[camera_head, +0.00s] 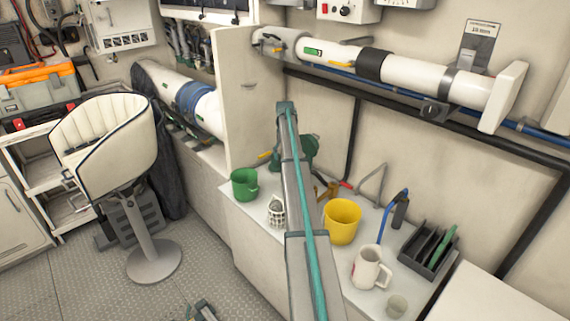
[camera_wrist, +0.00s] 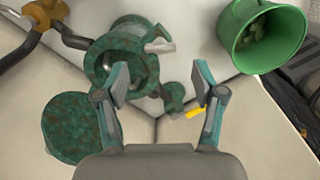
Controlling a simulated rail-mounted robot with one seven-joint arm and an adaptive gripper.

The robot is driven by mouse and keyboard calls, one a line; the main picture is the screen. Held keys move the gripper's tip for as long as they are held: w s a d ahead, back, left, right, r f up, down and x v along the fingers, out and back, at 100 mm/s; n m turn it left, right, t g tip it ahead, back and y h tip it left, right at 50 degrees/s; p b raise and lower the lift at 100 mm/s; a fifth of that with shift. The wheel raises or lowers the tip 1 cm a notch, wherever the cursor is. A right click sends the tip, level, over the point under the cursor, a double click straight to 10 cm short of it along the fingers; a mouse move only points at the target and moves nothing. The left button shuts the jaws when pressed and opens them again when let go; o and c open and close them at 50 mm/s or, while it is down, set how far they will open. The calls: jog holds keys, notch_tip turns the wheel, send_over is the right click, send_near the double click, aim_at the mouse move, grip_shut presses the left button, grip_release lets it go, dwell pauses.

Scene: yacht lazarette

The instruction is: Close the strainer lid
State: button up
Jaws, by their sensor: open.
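The strainer body (camera_wrist: 143,70) is a mottled green, round-mouthed housing in the upper middle of the wrist view, its mouth uncovered. The strainer lid (camera_wrist: 72,128), a mottled green disc, stands open to the lower left of the mouth. The joint between lid and body is not clear. My gripper (camera_wrist: 162,82) is open and empty, with its left finger overlapping the body's edge and the lid outside the fingers on the left. In the head view, green strainer parts (camera_head: 310,150) show behind my arm, which hides much of them; my gripper cannot be made out there.
A green mug (camera_head: 244,184) stands on the counter, also in the wrist view (camera_wrist: 262,36). A white basket (camera_head: 277,212), yellow bucket (camera_head: 342,222), white mug (camera_head: 370,268) and dark rack (camera_head: 428,250) share the counter. A brass pipe fitting (camera_wrist: 42,15) lies beside the strainer. A yellow handle (camera_wrist: 195,112) is near the right finger.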

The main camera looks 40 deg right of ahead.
notch_tip(320, 180, up, 6)
dwell(0.4)
jog(key=shift+c, duration=0.2)
